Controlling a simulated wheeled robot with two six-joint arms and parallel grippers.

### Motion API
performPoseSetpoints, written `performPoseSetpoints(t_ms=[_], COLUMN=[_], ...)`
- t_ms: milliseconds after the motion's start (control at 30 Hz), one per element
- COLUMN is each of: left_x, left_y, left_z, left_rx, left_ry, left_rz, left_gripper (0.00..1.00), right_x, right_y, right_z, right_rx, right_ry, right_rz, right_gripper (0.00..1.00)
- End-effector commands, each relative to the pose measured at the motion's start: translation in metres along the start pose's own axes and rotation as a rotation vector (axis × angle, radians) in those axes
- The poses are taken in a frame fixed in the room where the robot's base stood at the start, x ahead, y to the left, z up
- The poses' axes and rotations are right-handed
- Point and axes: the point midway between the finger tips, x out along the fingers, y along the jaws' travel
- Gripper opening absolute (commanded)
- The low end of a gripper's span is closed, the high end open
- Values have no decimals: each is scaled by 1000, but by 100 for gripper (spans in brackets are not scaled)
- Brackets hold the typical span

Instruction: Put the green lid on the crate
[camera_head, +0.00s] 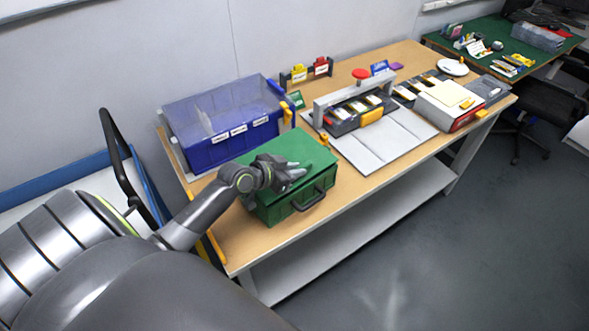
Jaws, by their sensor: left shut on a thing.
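The green lid (290,146) lies flat over the top of the green crate (293,202), near the front left of the wooden table. The crate has a black handle on its front side. I cannot tell whether the lid touches the crate's rim all round. My left gripper (296,174) is over the lid's front part and is shut on the lid. The fingers and wrist hide part of the lid and the crate's left side. My right gripper is not in view.
A blue bin (222,138) with a clear cover stands behind the crate. A grey press-like fixture (357,106) and light panels (385,138) lie to the right. Bare table (349,185) shows right of the crate. The table's front edge is close to the crate.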

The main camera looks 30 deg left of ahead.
Motion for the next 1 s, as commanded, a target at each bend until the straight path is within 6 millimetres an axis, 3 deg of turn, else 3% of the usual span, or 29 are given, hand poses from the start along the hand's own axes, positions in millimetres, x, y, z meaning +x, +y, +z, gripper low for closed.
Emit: performPoseSetpoints(t_ms=[767,800,967,1000], left_x=[7,7,7,7], left_y=[0,0,0,0], left_z=[13,13,13,13], left_rx=[1,1,1,1], left_ry=[2,1,1,1], left_rz=[1,1,1,1], left_gripper=[0,17,38,38], right_x=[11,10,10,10], right_y=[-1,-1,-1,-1], right_z=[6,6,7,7], right_rx=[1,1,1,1], right_ry=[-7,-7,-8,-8], right_rz=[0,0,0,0], right_gripper=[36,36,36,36])
